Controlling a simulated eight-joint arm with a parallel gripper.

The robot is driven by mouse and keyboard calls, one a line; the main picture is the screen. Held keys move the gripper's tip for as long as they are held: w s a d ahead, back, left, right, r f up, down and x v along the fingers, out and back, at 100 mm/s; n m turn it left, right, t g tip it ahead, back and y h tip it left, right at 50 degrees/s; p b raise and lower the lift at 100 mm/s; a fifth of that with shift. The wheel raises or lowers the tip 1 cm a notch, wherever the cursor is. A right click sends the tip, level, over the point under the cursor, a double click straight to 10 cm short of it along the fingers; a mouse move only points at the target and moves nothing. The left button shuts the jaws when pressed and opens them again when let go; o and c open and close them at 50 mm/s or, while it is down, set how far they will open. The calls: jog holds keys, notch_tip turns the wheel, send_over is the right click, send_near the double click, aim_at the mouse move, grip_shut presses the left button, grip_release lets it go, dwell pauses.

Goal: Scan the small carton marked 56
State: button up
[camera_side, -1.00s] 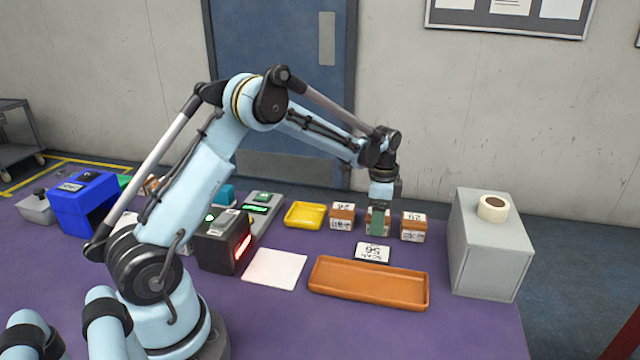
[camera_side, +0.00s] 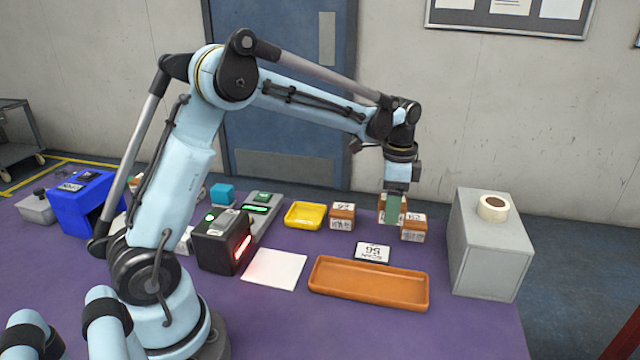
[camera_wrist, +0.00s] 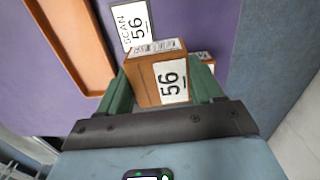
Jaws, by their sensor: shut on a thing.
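My gripper (camera_side: 393,208) is shut on a small brown carton (camera_side: 381,213), mostly hidden behind the fingers in the side view. In the wrist view the carton (camera_wrist: 143,80) sits between the green fingers (camera_wrist: 165,92). It has a white label reading 56 and a barcode strip on an adjoining face. It appears raised off the table. A card reading SCAN 56 (camera_side: 373,252) lies on the table. The black scanner (camera_side: 222,240) with a glowing red window stands at the left, with a white pad (camera_side: 274,269) in front of it.
Two other cartons flank the gripper, one to the left (camera_side: 342,216) and one close to the right (camera_side: 413,227). An empty orange tray (camera_side: 368,296) lies in front, a yellow tray (camera_side: 304,228) behind. A grey box (camera_side: 489,250) with a tape roll (camera_side: 493,207) stands right.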

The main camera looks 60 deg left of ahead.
jog(key=s+d+r, duration=0.1)
jog(key=d+r, duration=0.2)
jog(key=d, duration=0.1)
jog(key=s+a+r, duration=0.1)
jog(key=s+a, duration=0.3)
jog(key=s, duration=0.7)
jog(key=s+a+r, duration=0.1)
jog(key=s+a, duration=0.3)
jog(key=s, duration=0.7)
notch_tip(320, 180, down, 10)
jog(key=shift+r, duration=0.25)
notch_tip(320, 180, up, 9)
jog(key=shift+w, duration=0.1)
